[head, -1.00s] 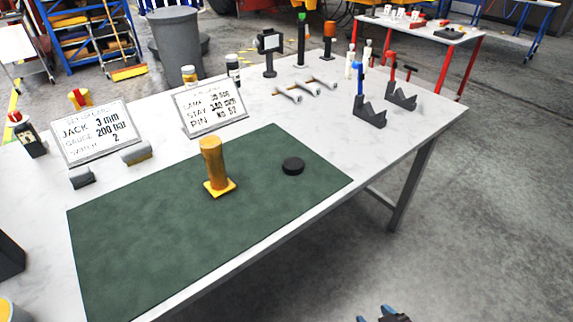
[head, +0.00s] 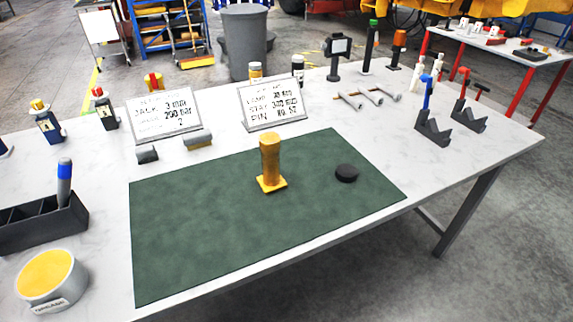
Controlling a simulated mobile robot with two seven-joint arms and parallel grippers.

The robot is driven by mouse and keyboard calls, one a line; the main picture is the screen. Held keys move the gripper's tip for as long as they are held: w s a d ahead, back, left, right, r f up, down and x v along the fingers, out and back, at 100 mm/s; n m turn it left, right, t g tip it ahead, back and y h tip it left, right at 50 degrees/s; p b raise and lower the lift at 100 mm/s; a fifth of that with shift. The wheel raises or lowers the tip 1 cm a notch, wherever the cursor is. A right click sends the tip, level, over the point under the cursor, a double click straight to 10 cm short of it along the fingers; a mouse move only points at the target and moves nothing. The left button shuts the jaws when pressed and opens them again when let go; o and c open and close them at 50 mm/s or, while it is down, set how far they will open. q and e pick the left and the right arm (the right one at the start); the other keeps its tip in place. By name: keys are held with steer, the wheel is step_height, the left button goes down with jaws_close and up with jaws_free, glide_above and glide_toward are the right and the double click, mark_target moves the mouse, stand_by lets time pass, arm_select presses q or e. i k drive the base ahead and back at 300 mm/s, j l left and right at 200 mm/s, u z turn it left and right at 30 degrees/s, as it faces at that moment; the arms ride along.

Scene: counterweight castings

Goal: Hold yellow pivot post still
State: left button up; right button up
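The yellow pivot post (head: 270,160) stands upright on its flat square base on the green mat (head: 200,220), in the middle of the head view. Nothing touches it. A black round puck (head: 346,173) lies on the mat to its right, apart from it. Neither of my grippers shows in the head view now.
Two written signs (head: 165,112) (head: 273,103) stand behind the mat. A black divided tray (head: 40,228) and a yellow-topped round container (head: 47,277) are at the left. V-shaped stands (head: 432,128) and grey rods (head: 365,98) are at the back right. The white tabletop (head: 480,155) is clear at right.

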mark_target(271, 181)
steer(key=l+u, duration=0.15)
steer(key=u, duration=0.25)
steer(key=l+u, duration=0.2)
steer(key=u, duration=0.2)
steer(key=l+u, duration=0.35)
steer(key=l, duration=0.5)
steer(key=k+l, duration=0.1)
steer(key=l, duration=0.3)
steer(key=k+l+u, duration=0.1)
steer(key=l, duration=0.35)
steer(key=k+l, duration=0.1)
steer(key=l, duration=0.3)
